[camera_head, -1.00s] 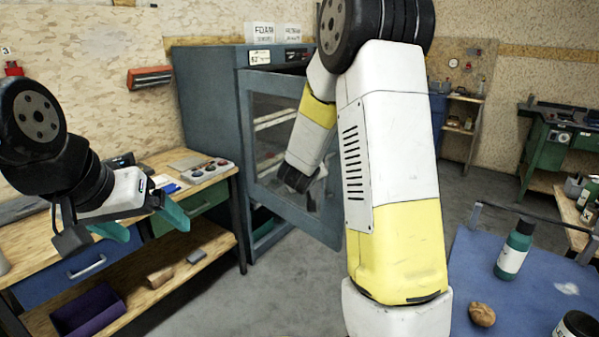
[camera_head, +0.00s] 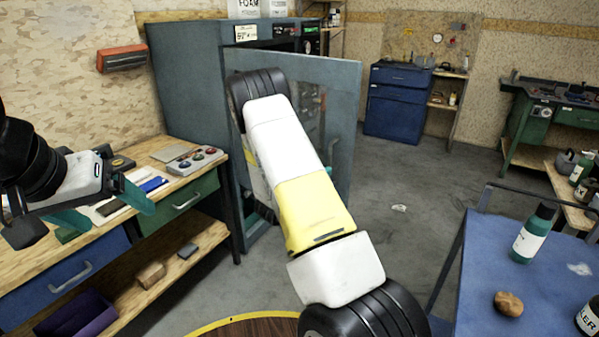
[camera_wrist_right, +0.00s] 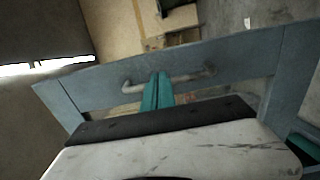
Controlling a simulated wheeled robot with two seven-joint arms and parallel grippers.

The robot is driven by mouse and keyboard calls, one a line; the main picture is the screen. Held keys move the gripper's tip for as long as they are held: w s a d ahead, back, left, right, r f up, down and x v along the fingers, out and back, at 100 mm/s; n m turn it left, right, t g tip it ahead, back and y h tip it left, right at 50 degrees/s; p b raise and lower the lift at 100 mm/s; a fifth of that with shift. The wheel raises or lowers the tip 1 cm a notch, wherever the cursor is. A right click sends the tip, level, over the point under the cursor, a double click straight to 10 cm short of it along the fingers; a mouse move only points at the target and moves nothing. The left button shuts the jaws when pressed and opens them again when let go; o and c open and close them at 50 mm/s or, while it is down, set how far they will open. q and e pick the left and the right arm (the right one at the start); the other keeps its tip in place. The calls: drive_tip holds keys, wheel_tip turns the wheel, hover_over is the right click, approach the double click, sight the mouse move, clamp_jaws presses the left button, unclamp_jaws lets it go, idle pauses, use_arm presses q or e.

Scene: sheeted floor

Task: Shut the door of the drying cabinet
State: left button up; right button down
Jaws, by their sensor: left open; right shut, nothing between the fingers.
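The drying cabinet (camera_head: 185,80) is a grey-blue box against the back wall. Its windowed door (camera_head: 342,100) stands open, hinged at the left, its free edge out to the right. My right arm crosses in front of the door and hides much of it. A teal fingertip of my right gripper (camera_head: 328,172) shows beside the arm. In the right wrist view, the shut, empty fingers (camera_wrist_right: 157,92) overlap the grey door handle (camera_wrist_right: 192,77); contact cannot be told. My left gripper (camera_head: 105,210) is open and empty over the workbench at the left.
The workbench (camera_head: 150,225) with drawers stands left of the cabinet. A blue table (camera_head: 480,290) with a bottle (camera_head: 533,232) is at the right front. A round wooden top (camera_head: 250,328) shows at the bottom.

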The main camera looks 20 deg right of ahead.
sight(343, 161)
drive_tip(key=x, duration=0.7)
drive_tip(key=shift+w+d, duration=0.2)
drive_tip(key=shift+d, duration=0.15)
